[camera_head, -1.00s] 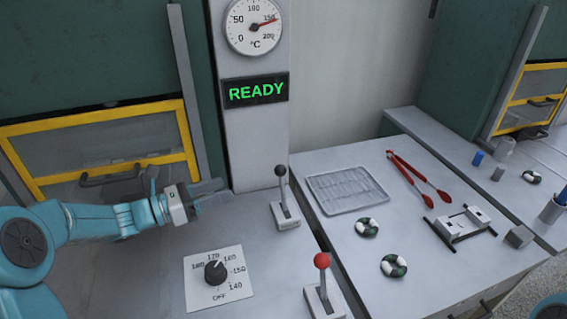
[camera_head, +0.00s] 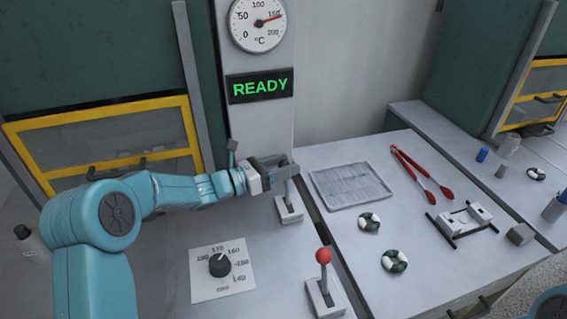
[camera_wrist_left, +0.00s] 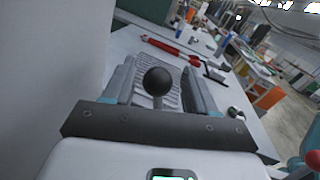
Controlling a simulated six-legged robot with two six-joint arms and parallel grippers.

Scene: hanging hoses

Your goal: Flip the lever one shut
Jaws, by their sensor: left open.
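Two levers stand on the grey counter; no label shows which is lever one. The black-knobbed lever rises from a light base (camera_head: 289,209) beside the column, its upper part mostly hidden by my left gripper (camera_head: 284,167). In the left wrist view its black ball knob (camera_wrist_left: 157,80) sits between the two open fingers, with space on both sides. Whether a finger touches the stem cannot be told. The red-knobbed lever (camera_head: 323,256) stands nearer the front, upright and clear of the gripper. My right gripper is not in view.
A dial (camera_head: 220,265) lies left of the red-knobbed lever. A green READY sign (camera_head: 260,86) and a gauge (camera_head: 258,22) are on the column.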

